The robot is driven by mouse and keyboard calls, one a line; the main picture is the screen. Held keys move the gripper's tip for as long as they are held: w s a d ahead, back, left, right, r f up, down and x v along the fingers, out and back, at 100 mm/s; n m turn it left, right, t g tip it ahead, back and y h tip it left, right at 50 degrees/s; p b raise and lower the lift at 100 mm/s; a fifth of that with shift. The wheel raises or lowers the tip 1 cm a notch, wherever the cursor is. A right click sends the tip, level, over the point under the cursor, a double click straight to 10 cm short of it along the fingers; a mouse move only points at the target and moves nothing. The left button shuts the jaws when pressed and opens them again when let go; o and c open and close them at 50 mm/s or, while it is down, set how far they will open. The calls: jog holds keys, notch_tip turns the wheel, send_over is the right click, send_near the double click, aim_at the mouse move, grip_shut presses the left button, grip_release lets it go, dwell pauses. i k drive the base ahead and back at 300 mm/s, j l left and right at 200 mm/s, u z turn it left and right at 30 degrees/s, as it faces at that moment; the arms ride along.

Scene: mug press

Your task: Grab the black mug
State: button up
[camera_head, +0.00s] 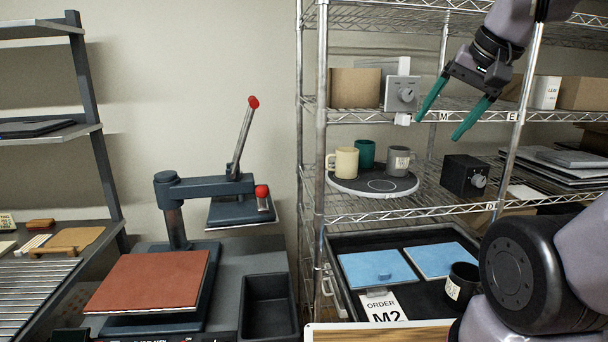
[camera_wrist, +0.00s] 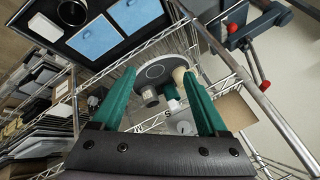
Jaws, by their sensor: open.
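The black mug (camera_head: 461,284) with a pale label stands in the dark tray (camera_head: 345,236) low on the rack, partly hidden by my arm at its right. In the wrist view the mug (camera_wrist: 72,12) shows at the top left, in the tray. My gripper (camera_head: 439,128) is open and empty, with green fingers pointing down. It is high above the mug, by the upper shelf edge. In the wrist view the gripper (camera_wrist: 160,76) has its fingers spread, with nothing between them held.
A cream mug (camera_head: 347,161), a green mug (camera_head: 365,152) and a grey mug (camera_head: 399,161) stand on a round turntable (camera_head: 372,188). Blue pads (camera_head: 378,268) and an order card (camera_head: 385,308) lie by the black mug. Wire shelves and posts surround the gripper. A heat press (camera_head: 178,181) stands left.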

aim_at(462, 282)
jog(key=z, duration=0.75)
jog(key=k+j+z, duration=0.15)
jog(key=j, duration=0.3)
jog(key=k+j+z, duration=0.2)
jog(key=j, duration=0.25)
jog(key=k+j+z, duration=0.15)
jog(key=j, duration=0.25)
jog(key=k+j+z, duration=0.2)
jog(key=j, duration=0.2)
jog(key=k+j+z, duration=0.15)
jog(key=k+j, duration=0.1)
jog(key=j, duration=0.1)
